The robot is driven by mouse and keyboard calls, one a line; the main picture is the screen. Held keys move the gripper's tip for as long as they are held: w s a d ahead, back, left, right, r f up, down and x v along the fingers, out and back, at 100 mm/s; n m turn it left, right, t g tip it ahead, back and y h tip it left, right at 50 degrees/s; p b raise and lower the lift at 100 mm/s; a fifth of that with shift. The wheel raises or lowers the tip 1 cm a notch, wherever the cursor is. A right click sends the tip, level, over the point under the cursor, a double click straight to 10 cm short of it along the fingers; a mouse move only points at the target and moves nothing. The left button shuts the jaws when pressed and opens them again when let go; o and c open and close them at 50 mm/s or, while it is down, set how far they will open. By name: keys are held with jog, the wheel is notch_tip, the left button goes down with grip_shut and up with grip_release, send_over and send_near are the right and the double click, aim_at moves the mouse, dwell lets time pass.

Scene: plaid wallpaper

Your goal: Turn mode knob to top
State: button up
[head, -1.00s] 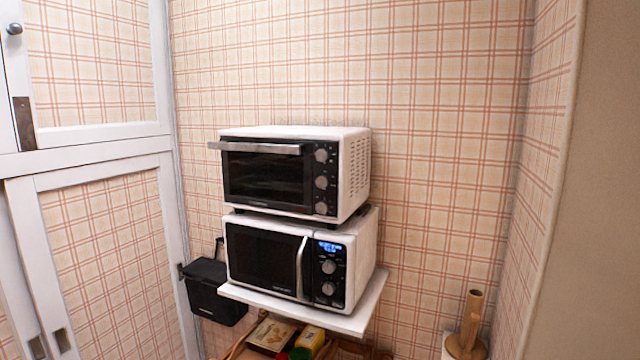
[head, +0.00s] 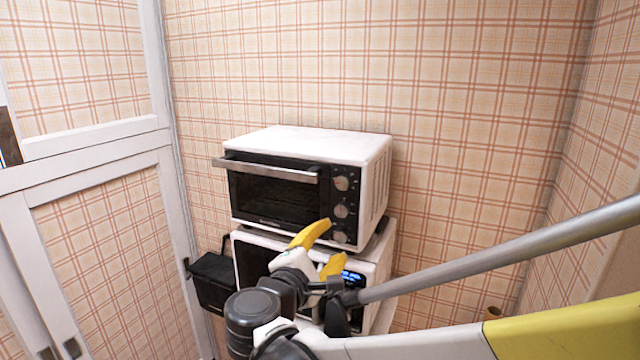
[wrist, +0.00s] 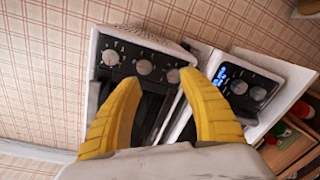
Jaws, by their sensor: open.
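The mode knob is one of the round grey knobs on the white toaster oven (head: 375,160); I cannot tell which. Its top knob (head: 341,183), middle knob (head: 341,210) and bottom knob (head: 340,236) form a column right of the door. In the wrist view they run left to right: top knob (wrist: 110,57), middle knob (wrist: 145,67), bottom knob (wrist: 173,76). My gripper (head: 331,242) has yellow fingers, open and empty, in front of the ovens. In the wrist view my gripper (wrist: 160,77) points at the oven's lower knobs; contact is not clear.
A white microwave (head: 376,268) stands under the toaster oven, partly hidden by my arm. It has a lit blue display (wrist: 224,77) and two knobs. A black bin (head: 212,283) hangs at left. The oven's door handle (head: 265,169) sticks out.

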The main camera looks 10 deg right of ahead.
aim_at(340, 212)
jog(key=shift+n+t, duration=0.5)
jog(key=x, duration=0.3)
jog(key=r+x, duration=0.1)
jog(key=x, duration=0.3)
jog(key=w+a+r+x, duration=0.1)
jog(key=x, duration=0.2)
jog(key=shift+w, duration=0.15)
jog(key=shift+c, duration=0.6)
grip_shut()
